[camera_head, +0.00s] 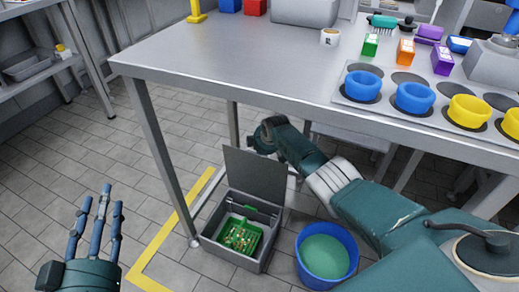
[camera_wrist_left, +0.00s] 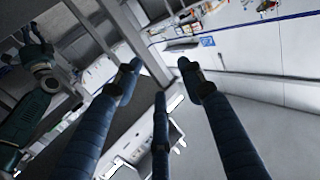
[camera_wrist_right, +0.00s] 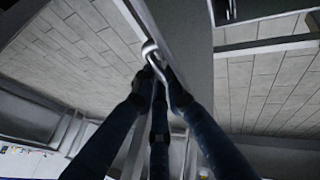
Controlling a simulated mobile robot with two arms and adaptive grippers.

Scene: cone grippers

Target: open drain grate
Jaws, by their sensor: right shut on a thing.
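A grey box (camera_head: 237,257) stands on the floor beside the table leg. Its flat grey lid (camera_head: 257,176) stands raised, nearly upright, and a green block with small pale and reddish bits (camera_head: 241,236) lies inside. My right gripper (camera_head: 268,137) is at the lid's top edge, partly hidden in the head view. In the right wrist view its fingers (camera_wrist_right: 157,73) are closed on a bent metal handle (camera_wrist_right: 151,48) at a grey panel's edge. My left gripper (camera_head: 102,198) is open and empty at the lower left. Its spread fingers also show in the left wrist view (camera_wrist_left: 160,78).
A steel table (camera_head: 240,50) stands over the box's far side, with blue and yellow bowls at right. A blue bucket (camera_head: 326,262) stands right of the box. Yellow floor tape (camera_head: 160,238) runs at its left. Tiled floor is clear farther left.

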